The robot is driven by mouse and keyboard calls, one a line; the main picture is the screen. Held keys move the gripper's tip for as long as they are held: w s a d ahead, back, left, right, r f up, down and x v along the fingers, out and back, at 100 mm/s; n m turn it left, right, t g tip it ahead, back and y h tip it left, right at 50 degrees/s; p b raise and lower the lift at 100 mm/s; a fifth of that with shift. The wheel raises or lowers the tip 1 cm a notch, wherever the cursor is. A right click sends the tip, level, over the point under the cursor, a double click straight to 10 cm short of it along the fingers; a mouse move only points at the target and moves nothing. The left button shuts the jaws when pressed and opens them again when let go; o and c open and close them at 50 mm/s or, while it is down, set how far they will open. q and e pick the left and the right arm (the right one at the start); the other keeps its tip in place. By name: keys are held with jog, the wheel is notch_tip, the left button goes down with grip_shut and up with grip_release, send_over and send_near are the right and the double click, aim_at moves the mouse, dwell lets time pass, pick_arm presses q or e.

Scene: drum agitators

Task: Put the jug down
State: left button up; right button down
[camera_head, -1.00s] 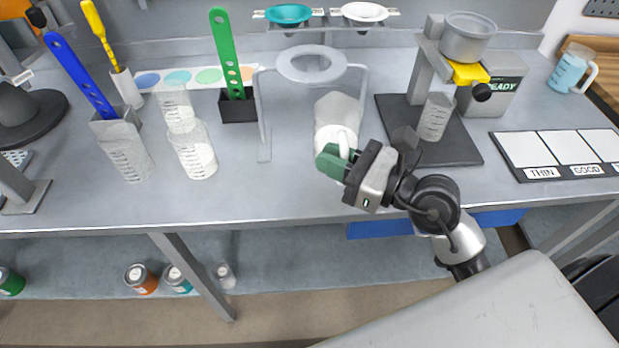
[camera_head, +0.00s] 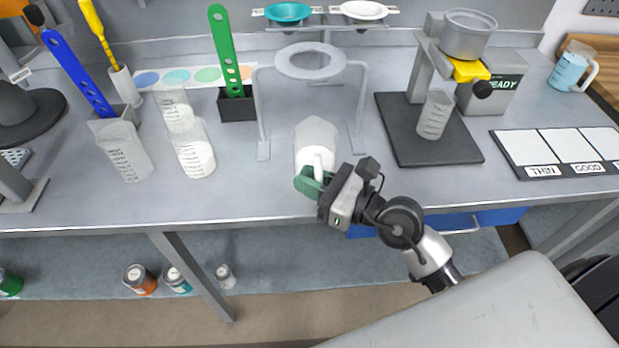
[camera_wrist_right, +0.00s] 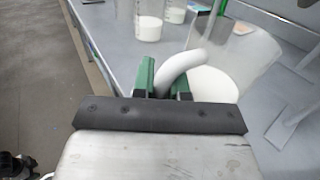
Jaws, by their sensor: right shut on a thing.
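The jug (camera_head: 316,139) is clear with white liquid in its lower part and a white handle. In the head view it is at the front middle of the bench, in front of the ring stand. My right gripper (camera_head: 314,182) has green fingers and is shut on the jug's handle. In the right wrist view the green fingers (camera_wrist_right: 163,80) close around the handle (camera_wrist_right: 183,66), with the jug (camera_wrist_right: 232,62) just beyond. I cannot tell whether its base touches the bench. My left gripper is not in view.
The grey ring stand (camera_head: 311,62) is just behind the jug. Clear measuring beakers with white liquid (camera_head: 195,155) stand to the left. A dark base (camera_head: 462,150) with a cup viscometer is to the right, then a THIN/GOOD panel (camera_head: 531,150). The bench's front edge is close.

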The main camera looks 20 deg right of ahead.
jog(key=c, duration=1.1)
grip_release()
jog(key=shift+f, duration=0.1)
jog(key=shift+c, duration=0.2)
jog(key=shift+r, duration=0.2)
jog(key=b+v, duration=0.3)
jog(key=v, duration=0.9)
jog(key=shift+f, duration=0.1)
